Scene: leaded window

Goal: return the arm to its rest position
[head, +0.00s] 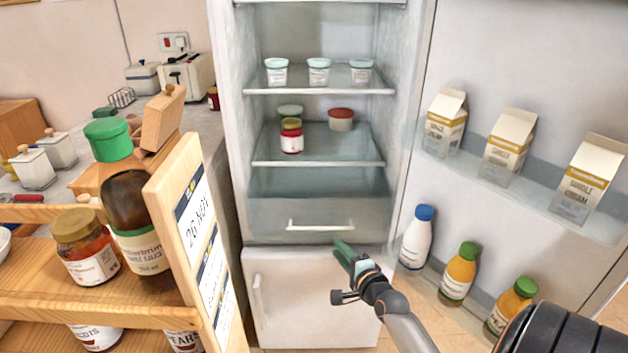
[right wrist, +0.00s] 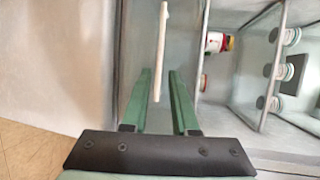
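My right gripper (head: 340,246) reaches in from the lower right in front of the open fridge. Its two green fingers also show in the right wrist view (right wrist: 160,80), parallel with a gap between them; they are open and hold nothing. The white bar handle (head: 320,225) of the fridge drawer is just above the fingertips in the head view. In the right wrist view the handle (right wrist: 162,45) lines up with the gap between the fingers; I cannot tell whether they touch it. My left gripper is not in view.
The open fridge door (head: 515,75) with cartons and bottles stands close on the right. A wooden rack (head: 110,313) with jars and a sauce bottle (head: 133,215) is at the left.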

